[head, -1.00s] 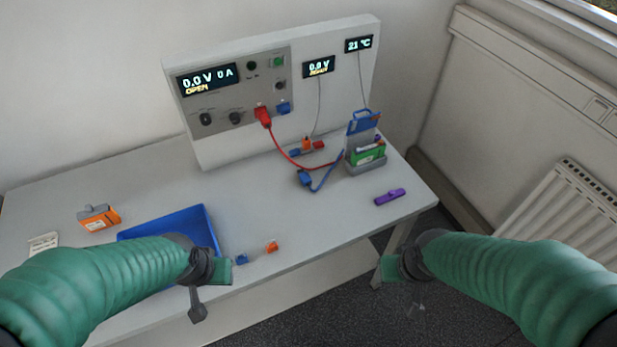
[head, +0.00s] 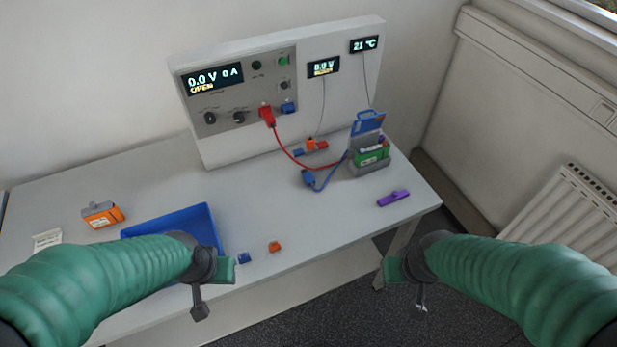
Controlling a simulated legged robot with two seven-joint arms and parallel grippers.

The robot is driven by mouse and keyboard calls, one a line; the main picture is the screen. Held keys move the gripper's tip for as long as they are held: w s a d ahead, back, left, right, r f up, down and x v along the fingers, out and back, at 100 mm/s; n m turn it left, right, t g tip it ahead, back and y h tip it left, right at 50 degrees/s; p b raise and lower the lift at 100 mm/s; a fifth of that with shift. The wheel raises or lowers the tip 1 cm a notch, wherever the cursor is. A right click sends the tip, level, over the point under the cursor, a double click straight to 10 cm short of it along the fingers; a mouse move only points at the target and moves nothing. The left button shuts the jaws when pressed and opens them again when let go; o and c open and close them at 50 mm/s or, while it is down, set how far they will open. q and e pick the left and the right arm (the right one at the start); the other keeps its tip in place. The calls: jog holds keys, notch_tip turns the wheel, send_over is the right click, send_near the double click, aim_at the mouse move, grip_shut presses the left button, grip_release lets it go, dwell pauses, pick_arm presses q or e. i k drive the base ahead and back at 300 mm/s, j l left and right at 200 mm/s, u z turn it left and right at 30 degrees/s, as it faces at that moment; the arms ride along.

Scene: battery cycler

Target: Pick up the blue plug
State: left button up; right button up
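The blue plug (head: 308,178) lies on the table in the head view, on the end of a blue cable (head: 328,176) that runs to the battery holder (head: 369,165). The holder has a raised blue clamp and a green battery in it. A blue socket (head: 288,107) shows on the cycler panel, beside a red plug (head: 267,115) that is in the panel. My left gripper (head: 214,284) is over the front table edge, well to the left of and nearer than the blue plug. My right gripper (head: 406,280) is beyond the table's front right edge. Neither touches the plug; their finger openings are unclear.
A blue tray (head: 208,228) sits behind my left arm. Small blue (head: 243,258) and orange (head: 274,246) pieces lie near the front edge. A purple object (head: 393,198) lies at right. A red cable (head: 290,152) passes behind the blue plug. The table in front of the plug is clear.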

aim_at(307, 177)
jog(key=i+l+u, duration=0.25)
jog(key=l, duration=0.2)
jog(key=l+u, duration=0.3)
jog(key=l, duration=0.15)
jog(key=i+l+u, duration=0.1)
jog(key=l+u, duration=0.15)
jog(key=l, duration=0.3)
